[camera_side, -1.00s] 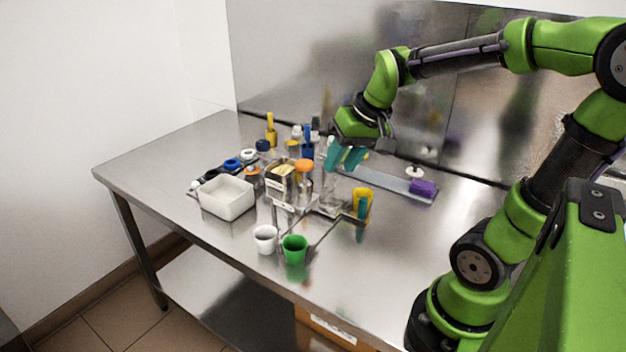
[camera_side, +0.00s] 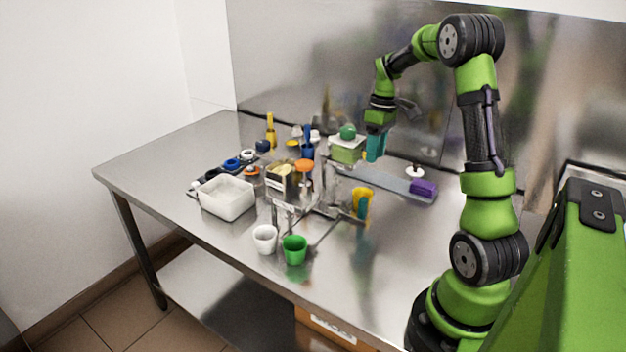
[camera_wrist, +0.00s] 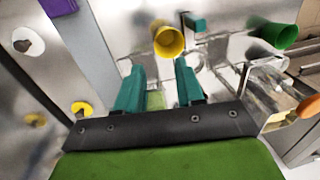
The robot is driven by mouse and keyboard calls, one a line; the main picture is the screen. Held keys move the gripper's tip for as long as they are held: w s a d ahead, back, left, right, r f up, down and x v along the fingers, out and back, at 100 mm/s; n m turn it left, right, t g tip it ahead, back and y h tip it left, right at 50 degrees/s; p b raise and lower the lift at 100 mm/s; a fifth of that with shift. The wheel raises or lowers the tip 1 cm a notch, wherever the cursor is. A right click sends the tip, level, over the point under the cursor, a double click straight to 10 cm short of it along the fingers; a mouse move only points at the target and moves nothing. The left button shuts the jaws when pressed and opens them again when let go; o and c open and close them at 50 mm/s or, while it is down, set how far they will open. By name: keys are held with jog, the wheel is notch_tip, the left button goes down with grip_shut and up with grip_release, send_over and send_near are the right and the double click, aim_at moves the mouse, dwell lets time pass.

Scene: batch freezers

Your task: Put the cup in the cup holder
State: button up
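A yellow cup (camera_side: 362,198) stands at the right end of the metal and clear fixture, with a teal piece beside it. In the wrist view the yellow cup (camera_wrist: 168,41) shows its open mouth, beyond my fingertips. A white cup (camera_side: 265,239) and a green cup (camera_side: 294,250) stand near the table's front edge. Which fixture part is the cup holder I cannot tell. My gripper (camera_side: 376,147) is above the table, behind the yellow cup and apart from it. In the wrist view its teal fingers (camera_wrist: 160,72) are spread with no cup between them.
A clear container with a green top (camera_side: 347,148) stands just left of my gripper. A purple block (camera_side: 423,188) lies on a grey strip. The table's front right is clear.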

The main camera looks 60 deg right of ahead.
send_over(366, 194)
jog(key=f, duration=0.5)
jog(key=s+f, duration=0.1)
jog(key=f, duration=0.1)
jog(key=shift+f, duration=0.25)
jog(key=f, duration=0.3)
jog(key=w+f, duration=0.1)
jog(key=f, duration=0.1)
jog(key=shift+f, duration=0.3)
grip_shut()
